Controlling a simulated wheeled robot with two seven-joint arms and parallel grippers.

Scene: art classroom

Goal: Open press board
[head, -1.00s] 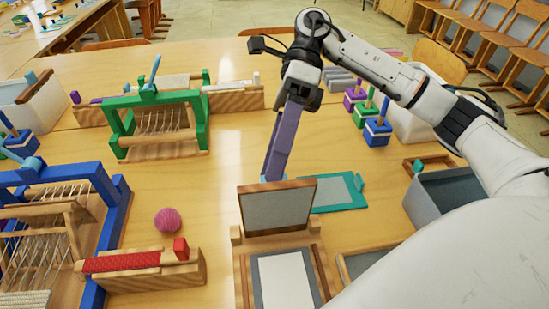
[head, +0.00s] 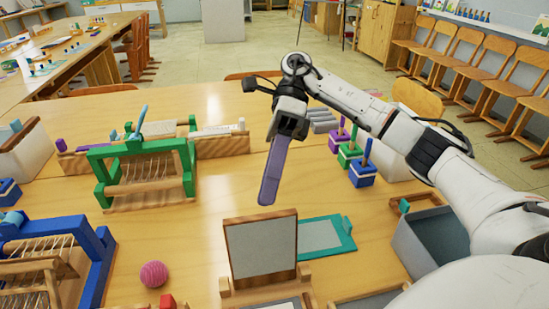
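The press board (head: 262,246) is a grey panel in a brown wooden frame. It stands nearly upright at the back of a low wooden base (head: 265,290) at the bottom centre. A pale sheet lies in the base, mostly cut off by the picture's lower edge. My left gripper is not in view.
A teal-framed board (head: 325,236) lies right behind the press board. A grey bin (head: 410,248) stands to the right. A green loom (head: 145,170), a blue loom (head: 95,255) and a pink yarn ball (head: 154,273) are on the left. The table centre is clear.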

